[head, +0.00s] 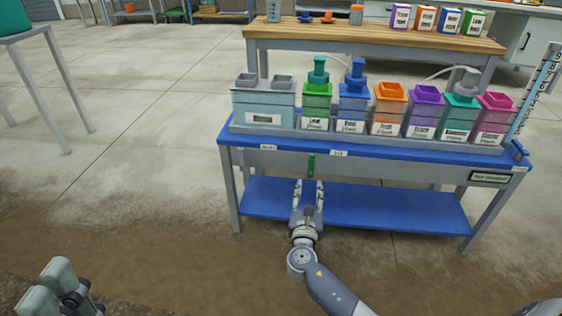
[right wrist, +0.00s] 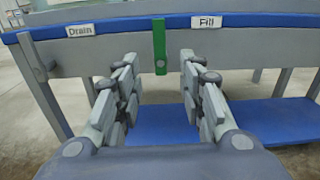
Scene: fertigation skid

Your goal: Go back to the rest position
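My right gripper (head: 309,188) is in front of the blue bench, just below its top edge. Its fingers are apart with nothing between them; the right wrist view also shows the gripper (right wrist: 158,85) open. A green handle (head: 311,165) hangs on the bench front between the Drain and Fill labels, just beyond the fingertips, and shows in the right wrist view (right wrist: 159,46). My left gripper (head: 72,289) is at the bottom left of the head view, partly cut off, and I cannot tell its opening.
The blue bench (head: 230,137) carries a grey unit (head: 263,103) and a row of coloured containers, some with pump tops. A lower blue shelf (head: 400,208) lies under it. A wooden table (head: 370,33) stands behind. The floor to the left (head: 140,130) is clear.

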